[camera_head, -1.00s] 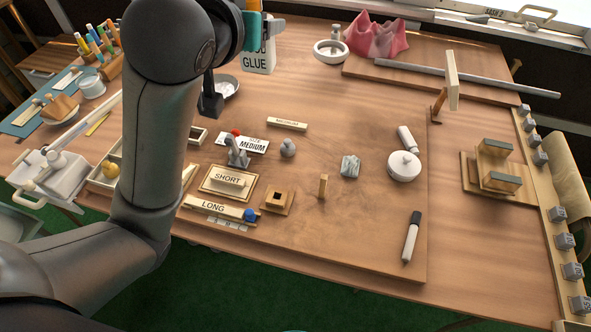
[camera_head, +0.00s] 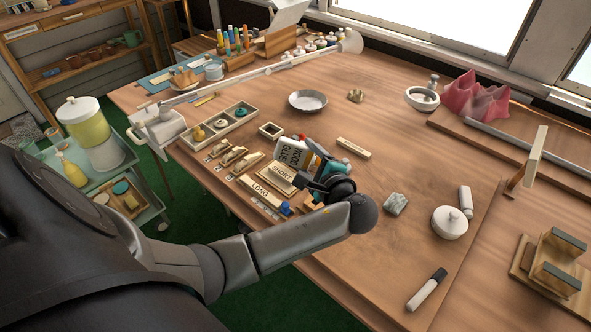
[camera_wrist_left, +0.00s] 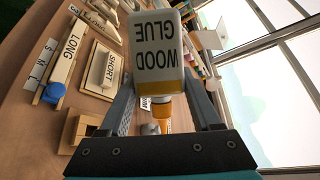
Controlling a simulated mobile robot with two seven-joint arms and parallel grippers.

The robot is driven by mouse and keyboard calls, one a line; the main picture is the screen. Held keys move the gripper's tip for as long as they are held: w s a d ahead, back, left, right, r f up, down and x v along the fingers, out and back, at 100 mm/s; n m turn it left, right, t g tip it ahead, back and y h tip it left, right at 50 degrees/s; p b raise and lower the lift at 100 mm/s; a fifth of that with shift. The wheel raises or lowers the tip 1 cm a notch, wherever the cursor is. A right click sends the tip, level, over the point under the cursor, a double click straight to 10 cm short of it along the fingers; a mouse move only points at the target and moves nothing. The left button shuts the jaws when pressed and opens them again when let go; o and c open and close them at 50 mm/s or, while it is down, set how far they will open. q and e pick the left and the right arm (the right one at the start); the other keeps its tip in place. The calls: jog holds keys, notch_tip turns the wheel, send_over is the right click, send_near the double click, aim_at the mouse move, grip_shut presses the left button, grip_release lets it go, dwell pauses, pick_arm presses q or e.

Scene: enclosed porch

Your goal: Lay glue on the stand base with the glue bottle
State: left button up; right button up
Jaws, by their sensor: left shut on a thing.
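My left gripper (camera_head: 314,166) is shut on the white glue bottle (camera_head: 290,152), which is tilted above the work board. In the left wrist view the glue bottle (camera_wrist_left: 155,50) sits between the two fingers, with its lettering upside down and its orange nozzle (camera_wrist_left: 162,112) pointing down the picture. A small square wooden block with a raised, hollow middle, which looks like the stand base (camera_wrist_left: 82,130), lies at lower left in that view, apart from the bottle. My arm and gripper mostly hide it in the head view. No glue shows on it. My right gripper is not in view.
The SHORT tray (camera_head: 270,180) and LONG piece (camera_head: 258,192) lie close beside the gripper. The board's middle is largely clear.

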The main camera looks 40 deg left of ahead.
pick_arm(q)
jog(key=f+b, duration=0.1)
jog(key=f, duration=0.1)
jog(key=s+a+f+m+b, duration=0.1)
jog(key=f+b, duration=0.1)
jog(key=f, duration=0.1)
jog(key=s+f+m+t+b, duration=0.1)
jog(key=f+b, duration=0.1)
jog(key=f, duration=0.1)
jog(key=shift+s+a+y, duration=0.1)
jog(key=shift+a+y, duration=0.25)
jog(key=shift+y, duration=0.05)
jog(key=shift+d+f, duration=0.1)
jog(key=shift+f, duration=0.05)
jog(key=shift+p, duration=0.3)
dwell(0.4)
jog(key=shift+f, duration=0.1)
